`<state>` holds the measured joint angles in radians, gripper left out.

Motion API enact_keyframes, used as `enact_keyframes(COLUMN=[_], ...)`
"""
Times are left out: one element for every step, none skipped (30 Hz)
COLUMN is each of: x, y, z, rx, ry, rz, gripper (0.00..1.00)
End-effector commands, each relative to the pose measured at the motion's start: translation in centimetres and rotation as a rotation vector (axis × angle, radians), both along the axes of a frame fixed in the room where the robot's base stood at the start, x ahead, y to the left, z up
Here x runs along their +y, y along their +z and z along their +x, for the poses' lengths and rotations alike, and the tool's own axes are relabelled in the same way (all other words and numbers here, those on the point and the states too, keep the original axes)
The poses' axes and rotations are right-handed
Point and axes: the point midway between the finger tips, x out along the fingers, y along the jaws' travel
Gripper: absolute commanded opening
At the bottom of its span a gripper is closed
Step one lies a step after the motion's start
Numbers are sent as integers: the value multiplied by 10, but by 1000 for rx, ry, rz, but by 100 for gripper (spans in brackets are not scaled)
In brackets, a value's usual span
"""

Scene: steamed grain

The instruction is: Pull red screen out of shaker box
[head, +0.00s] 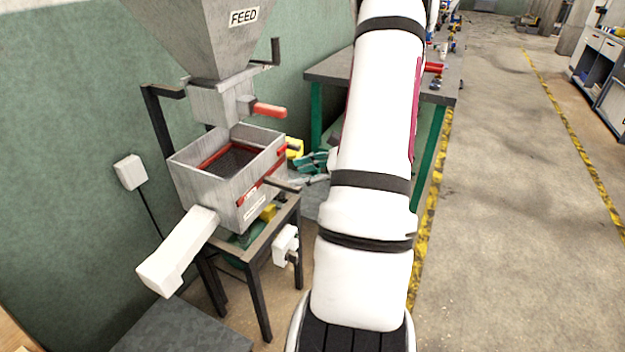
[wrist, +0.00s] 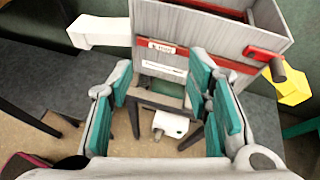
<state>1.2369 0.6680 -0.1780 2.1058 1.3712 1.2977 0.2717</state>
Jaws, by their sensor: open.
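The grey shaker box (head: 196,186) stands on a dark frame below the feed hopper. The red screen (head: 213,159) sits inside it, with its red rim and dark mesh showing through the open top. A red strip (head: 246,200) crosses the box's outer face, and it also shows in the wrist view (wrist: 215,61). A dark handle (wrist: 278,71) sticks out beside a red piece at the box's right. My gripper (wrist: 160,84) is open, its teal-padded fingers apart with nothing between them. It points toward the labelled face of the box, apparently short of it.
The feed hopper (head: 215,35) with a red lever (head: 269,110) hangs above the box. A white chute (head: 177,254) juts out at lower left. A yellow part (wrist: 292,87) is right of the box. A workbench (head: 328,68) stands behind. The floor at right is open.

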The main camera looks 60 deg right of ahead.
Motion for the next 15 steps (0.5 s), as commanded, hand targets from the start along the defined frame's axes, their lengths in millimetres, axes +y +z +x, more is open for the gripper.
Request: enact_keyframes(x=[-17, -25, -34, -40, -44, -48, -51, -52, -54, -54, -54, -53, -53, -53, -52], y=[-17, -23, -30, -34, -37, -41, -43, -44, -46, -47, -48, -49, -51, -52, -55], z=[-12, -17, -24, -28, -31, -35, -36, -37, -37, -35, -33, -29, -26, -22, -17], rx=[-5, -8, -13, -16, -19, -21, -24, -25, -26, -26, -26, -25, -25, -25, -25], ry=[-74, -109, -150, -174, -194, -213, -225, -233, -239, -240, -241, -240, -240, -240, -239], rz=[38, 53, 69, 80, 87, 96, 101, 104, 106, 107, 107, 108, 108, 108, 108], gripper=[45, 45, 45, 45, 45, 45, 45, 45, 45, 45, 45, 45, 45, 45, 45])
